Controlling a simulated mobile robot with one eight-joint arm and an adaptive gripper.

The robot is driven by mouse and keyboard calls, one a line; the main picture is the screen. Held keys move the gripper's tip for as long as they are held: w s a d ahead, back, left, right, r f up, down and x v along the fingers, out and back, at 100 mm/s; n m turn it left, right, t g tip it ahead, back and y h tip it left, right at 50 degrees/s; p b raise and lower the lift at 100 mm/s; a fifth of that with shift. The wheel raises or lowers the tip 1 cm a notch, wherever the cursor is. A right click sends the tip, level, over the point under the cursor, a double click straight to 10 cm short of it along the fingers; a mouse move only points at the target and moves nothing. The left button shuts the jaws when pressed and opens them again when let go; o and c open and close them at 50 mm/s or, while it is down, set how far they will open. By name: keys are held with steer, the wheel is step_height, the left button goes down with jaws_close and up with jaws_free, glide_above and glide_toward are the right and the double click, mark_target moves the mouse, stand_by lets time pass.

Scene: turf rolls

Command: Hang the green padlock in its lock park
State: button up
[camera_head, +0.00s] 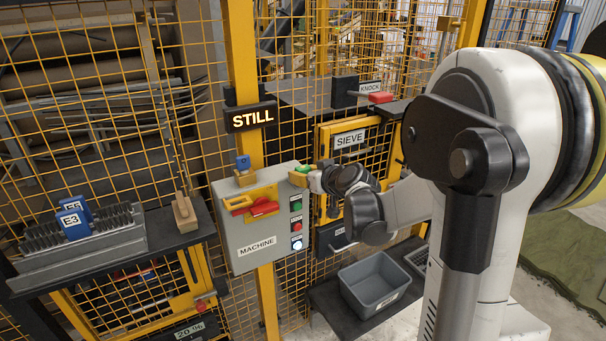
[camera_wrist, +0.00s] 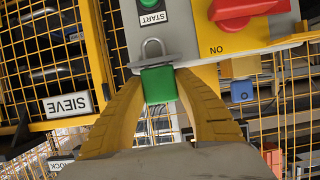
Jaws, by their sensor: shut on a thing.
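The green padlock (camera_wrist: 158,84) is held between the yellow fingers of my gripper (camera_wrist: 160,92). Its grey shackle points away from my palm and overlaps the edge of the grey MACHINE box in the wrist view; I cannot tell whether they touch. In the head view the green padlock (camera_head: 300,171) and my gripper (camera_head: 312,178) are at the box's upper right corner, partly hidden by my wrist. A blue padlock (camera_head: 243,163) sits on a tan piece above the box (camera_head: 243,232); it also shows in the wrist view (camera_wrist: 242,91). I cannot tell which fixture is the green lock's park.
The box carries a red handle (camera_head: 264,208) on a yellow plate and several buttons. A SIEVE door (camera_head: 350,140), mesh fence and yellow post (camera_head: 241,60) surround it. A grey bin (camera_head: 374,286) stands below right. A rack with blue tags (camera_head: 72,223) is at left.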

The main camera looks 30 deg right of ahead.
steer(key=shift+f, duration=0.2)
steer(key=o, duration=1.2)
steer(key=shift+r, duration=0.1)
steer(key=v, duration=1.2)
steer(key=s+a+f+g+y+b, duration=0.1)
steer(key=s+a+f+g+b, duration=0.15)
steer(key=a, duration=0.35)
steer(key=s+a+f+g+y+b, duration=0.1)
steer(key=s+a+f, duration=0.2)
steer(key=a, duration=0.4)
steer(key=s+a+f+g+b, duration=0.1)
steer(key=s+a+f, duration=0.1)
steer(key=s, duration=0.2)
steer(key=s+a+f+g+h+b, duration=0.1)
steer(key=s+a+f, duration=0.1)
steer(key=s, duration=0.3)
steer(key=s+a+f+g+h+b, duration=0.1)
steer(key=s+a+f, duration=0.1)
steer(key=s+f, duration=0.1)
steer(key=shift+s+a, duration=0.1)
steer(key=shift+s, duration=0.6)
